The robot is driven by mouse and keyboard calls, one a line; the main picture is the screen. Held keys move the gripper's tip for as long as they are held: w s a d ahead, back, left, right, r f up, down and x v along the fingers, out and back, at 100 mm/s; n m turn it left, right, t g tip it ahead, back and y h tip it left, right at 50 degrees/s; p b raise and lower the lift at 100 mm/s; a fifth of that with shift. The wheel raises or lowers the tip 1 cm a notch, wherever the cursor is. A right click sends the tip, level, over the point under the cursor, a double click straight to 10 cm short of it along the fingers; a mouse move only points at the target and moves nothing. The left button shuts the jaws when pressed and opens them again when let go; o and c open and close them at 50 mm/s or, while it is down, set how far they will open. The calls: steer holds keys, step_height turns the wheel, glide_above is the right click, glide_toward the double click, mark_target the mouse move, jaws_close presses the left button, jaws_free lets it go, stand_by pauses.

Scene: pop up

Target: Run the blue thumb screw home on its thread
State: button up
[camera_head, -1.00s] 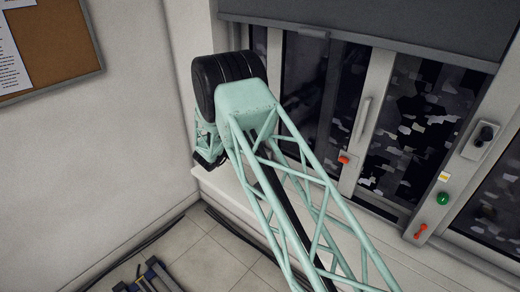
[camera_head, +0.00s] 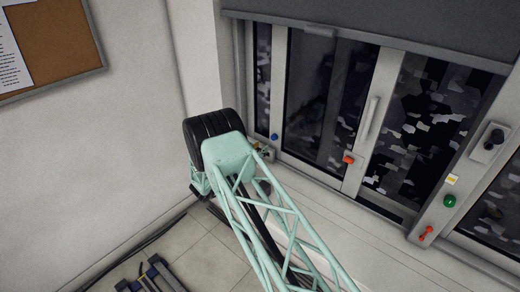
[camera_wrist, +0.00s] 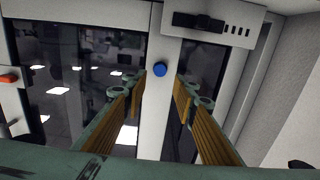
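The blue thumb screw (camera_head: 274,136) is a small round blue head on the pale frame post at the left of the glazed panels. In the wrist view the blue thumb screw (camera_wrist: 159,69) sits on a pale upright, near the centre. My gripper (camera_wrist: 159,90) is open, with yellow-ribbed fingers on either side of that upright. The screw shows beyond the fingertips, in the gap between them, and nothing is held. The thread behind the head is hidden. In the head view my arm hides most of the gripper.
Dark glazed panels (camera_head: 320,105) with a pale handle (camera_head: 369,118) stand beside the screw. A red catch (camera_head: 348,159), green button (camera_head: 449,200), red lever (camera_head: 426,233) and black knob (camera_head: 493,138) are farther right. A wall with a cork board (camera_head: 55,40) bounds the left.

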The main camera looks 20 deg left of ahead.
mark_target(273, 139)
steer(key=shift+w, duration=0.2)
steer(key=shift+x, duration=4.3)
steer(key=shift+c, duration=0.4)
steer(key=shift+s, duration=0.1)
steer(key=c, duration=0.6)
